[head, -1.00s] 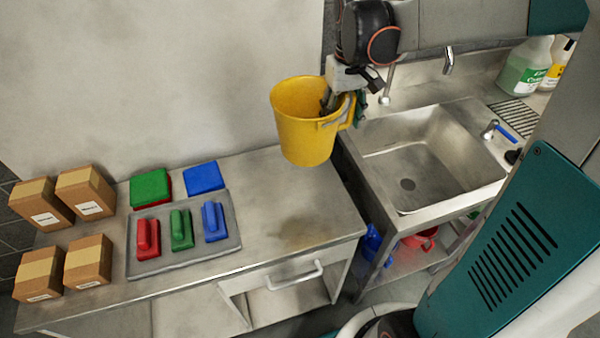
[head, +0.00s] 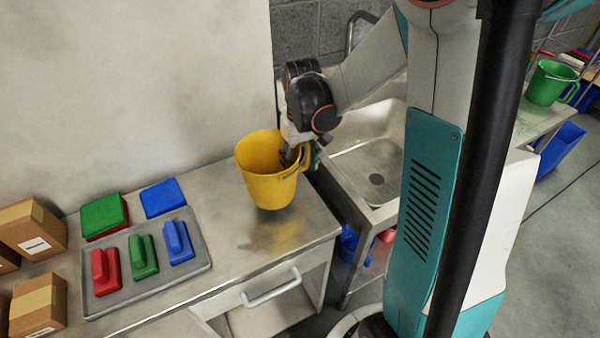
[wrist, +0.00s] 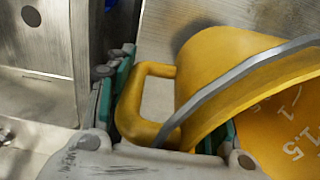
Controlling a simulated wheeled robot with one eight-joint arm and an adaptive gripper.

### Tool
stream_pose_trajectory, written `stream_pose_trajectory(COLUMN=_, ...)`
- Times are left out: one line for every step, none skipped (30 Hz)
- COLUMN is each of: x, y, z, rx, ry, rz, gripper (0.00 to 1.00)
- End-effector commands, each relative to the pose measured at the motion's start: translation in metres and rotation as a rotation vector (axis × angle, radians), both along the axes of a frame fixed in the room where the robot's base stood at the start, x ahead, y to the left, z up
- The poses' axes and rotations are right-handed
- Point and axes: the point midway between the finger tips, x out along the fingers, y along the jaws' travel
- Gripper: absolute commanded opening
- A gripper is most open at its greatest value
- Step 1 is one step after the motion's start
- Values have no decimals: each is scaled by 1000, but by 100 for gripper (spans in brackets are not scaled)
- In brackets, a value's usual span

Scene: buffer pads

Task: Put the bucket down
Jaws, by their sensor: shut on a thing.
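The yellow bucket (head: 269,184) is upright in the head view, above the right end of the steel worktop (head: 240,236). Whether its base touches the worktop is hard to tell. My gripper (head: 296,157) is at the bucket's right side, shut on it near the handle. In the wrist view the bucket (wrist: 212,60) fills the right side, with its side handle (wrist: 128,103), grey bail and inner number marks showing. The green finger pads (wrist: 105,95) are beside the handle.
A grey tray (head: 205,263) with red, green and blue handled pads lies left on the worktop. Green (head: 104,215) and blue (head: 163,198) pads sit behind it. Cardboard boxes (head: 30,230) stand far left. A sink (head: 375,150) adjoins on the right. Worktop between tray and bucket is clear.

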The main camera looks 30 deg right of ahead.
Motion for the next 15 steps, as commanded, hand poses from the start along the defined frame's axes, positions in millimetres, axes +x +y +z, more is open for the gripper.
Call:
stream_pose_trajectory(x=0, y=0, z=-7, rx=0, ry=0, rz=0, gripper=0)
stream_pose_trajectory(x=0, y=0, z=-12, rx=0, ry=0, rz=0, gripper=0)
stream_pose_trajectory(x=0, y=0, z=-18, rx=0, ry=0, rz=0, gripper=0)
stream_pose_trajectory(x=0, y=0, z=-23, rx=0, ry=0, rz=0, gripper=0)
stream_pose_trajectory(x=1, y=0, z=-28, rx=0, ry=0, rz=0, gripper=0)
stream_pose_trajectory(x=0, y=0, z=-33, rx=0, ry=0, rz=0, gripper=0)
stream_pose_trajectory(x=0, y=0, z=-36, rx=0, ry=0, rz=0, gripper=0)
stream_pose_trajectory(x=0, y=0, z=-38, rx=0, ry=0, rz=0, gripper=0)
stream_pose_trajectory(x=0, y=0, z=-38, rx=0, ry=0, rz=0, gripper=0)
stream_pose_trajectory(x=0, y=0, z=-38, rx=0, ry=0, rz=0, gripper=0)
stream_pose_trajectory(x=0, y=0, z=-38, rx=0, ry=0, rz=0, gripper=0)
stream_pose_trajectory(x=0, y=0, z=-37, rx=0, ry=0, rz=0, gripper=0)
stream_pose_trajectory(x=0, y=0, z=-37, rx=0, ry=0, rz=0, gripper=0)
stream_pose_trajectory(x=0, y=0, z=-37, rx=0, ry=0, rz=0, gripper=0)
stream_pose_trajectory(x=0, y=0, z=-37, rx=0, ry=0, rz=0, gripper=0)
